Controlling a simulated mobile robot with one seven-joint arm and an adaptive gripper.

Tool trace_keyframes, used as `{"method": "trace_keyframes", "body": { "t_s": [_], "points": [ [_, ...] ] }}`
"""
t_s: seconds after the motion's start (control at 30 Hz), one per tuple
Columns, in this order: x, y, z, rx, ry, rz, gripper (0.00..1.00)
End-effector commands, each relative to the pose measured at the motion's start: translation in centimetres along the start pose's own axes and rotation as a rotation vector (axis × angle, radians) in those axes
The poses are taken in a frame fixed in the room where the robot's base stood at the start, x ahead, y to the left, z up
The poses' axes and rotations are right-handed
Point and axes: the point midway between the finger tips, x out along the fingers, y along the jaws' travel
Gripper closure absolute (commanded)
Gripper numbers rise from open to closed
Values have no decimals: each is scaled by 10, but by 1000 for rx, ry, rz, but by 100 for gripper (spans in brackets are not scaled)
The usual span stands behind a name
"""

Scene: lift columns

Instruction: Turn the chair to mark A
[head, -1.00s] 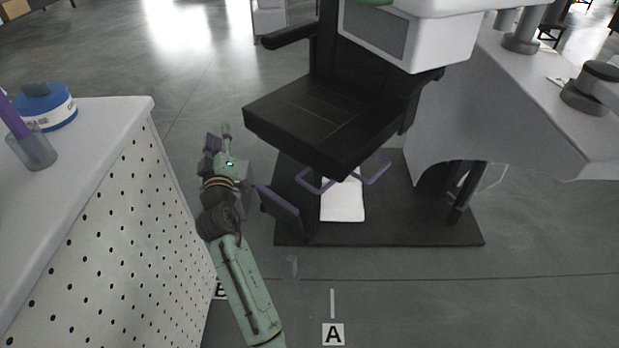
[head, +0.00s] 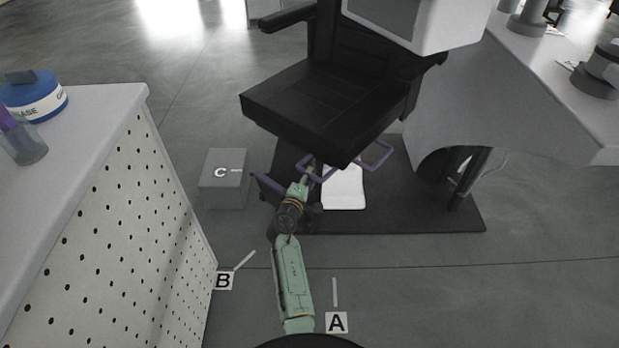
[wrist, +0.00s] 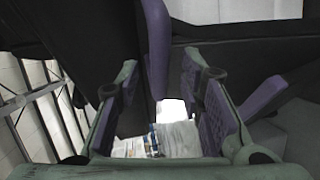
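The black chair (head: 322,108) has its seat front toward the lower left. Purple bars (head: 378,155) show under the seat. Mark A (head: 336,322) is a white floor label with a short white line, in front of the chair's base and right of my arm. My gripper (head: 307,175) is low under the front edge of the seat, among the purple bars. In the wrist view my gripper (wrist: 172,105) is open, with its two fingers apart. A purple bar (wrist: 155,45) runs down into the gap between them; I cannot tell if it touches a finger.
Mark B (head: 223,281) is on the floor left of my arm, and mark C is on a grey box (head: 224,180). A perforated cabinet (head: 120,230) stands at the left. A grey-white desk (head: 500,110) is close at the right. A black base mat (head: 420,215) lies under the chair.

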Motion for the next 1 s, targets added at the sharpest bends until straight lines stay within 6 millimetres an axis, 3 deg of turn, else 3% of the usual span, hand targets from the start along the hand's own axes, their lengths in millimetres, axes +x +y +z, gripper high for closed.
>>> {"method": "trace_keyframes", "body": {
  "t_s": [0.2, 0.53, 1.0],
  "points": [
    [24, -1, 0, 1, 0, 0, 65],
    [27, 0, 0, 2, 1, 0, 65],
    [27, 0, 0, 2, 1, 0, 96]
  ]
}}
